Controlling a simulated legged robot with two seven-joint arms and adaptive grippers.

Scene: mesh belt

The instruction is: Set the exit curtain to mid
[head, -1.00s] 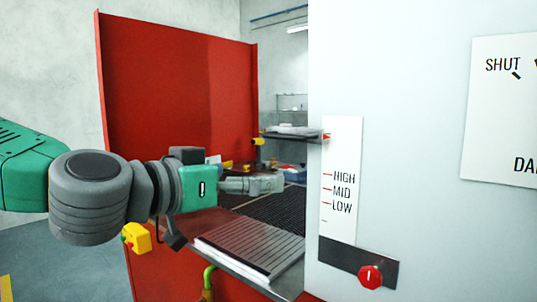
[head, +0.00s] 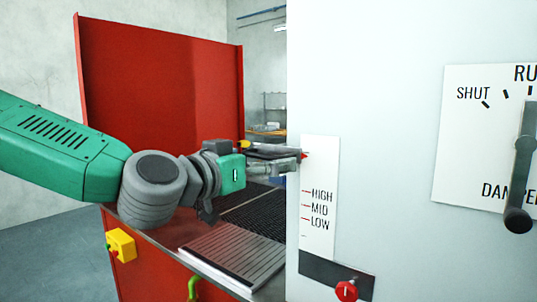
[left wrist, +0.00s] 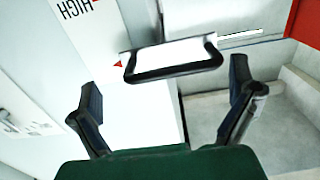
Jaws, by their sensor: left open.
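The exit curtain's black bar handle (head: 270,149) sticks out beside the white cabinet. Its red pointer (head: 304,155) stands near the top of the scale plate (head: 319,165), well above the HIGH, MID and LOW marks. In the left wrist view the handle (left wrist: 175,73) is a black loop with the red pointer (left wrist: 118,63) beside it. My left gripper (head: 283,164) is open, close to the handle and partly overlapping it in the head view. In the wrist view its fingers (left wrist: 167,82) are spread to either side of the handle, with nothing held. My right gripper is not in view.
A red knob (head: 346,291) sits on a dark strip below the scale. A damper lever (head: 522,170) is at the right. The dark mesh belt (head: 258,215) and a ribbed plate (head: 232,253) lie below my arm. A red panel (head: 160,100) stands behind it.

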